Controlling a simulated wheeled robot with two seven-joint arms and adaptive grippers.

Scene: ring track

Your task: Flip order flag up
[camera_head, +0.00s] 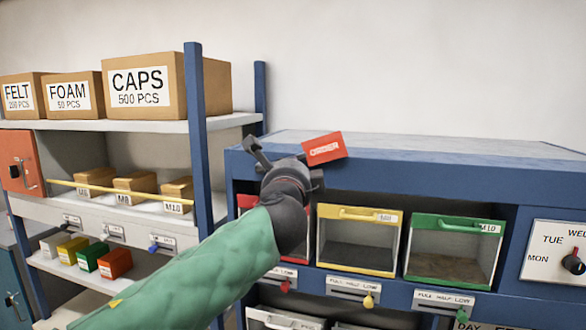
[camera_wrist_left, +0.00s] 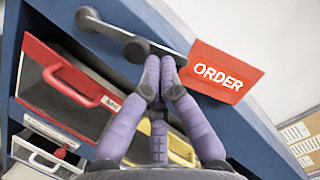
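The red order flag (camera_head: 324,148) with white lettering stands slightly tilted at the front top edge of the blue cabinet, just right of my left gripper in the head view. In the left wrist view, the flag (camera_wrist_left: 224,72) is at the right end of a dark grey arm (camera_wrist_left: 108,30) with a round knob (camera_wrist_left: 136,49). My left gripper (camera_wrist_left: 160,66) has its purple fingers together, tips at the lower edge of this arm beside the knob. I see nothing between the tips; whether they touch the arm is unclear. My right gripper is not in view.
The blue cabinet (camera_head: 455,157) holds bins with red, yellow (camera_head: 358,240) and green (camera_head: 453,252) frames, below the flag. A day dial (camera_head: 572,262) is at the right. The cabinet top is clear.

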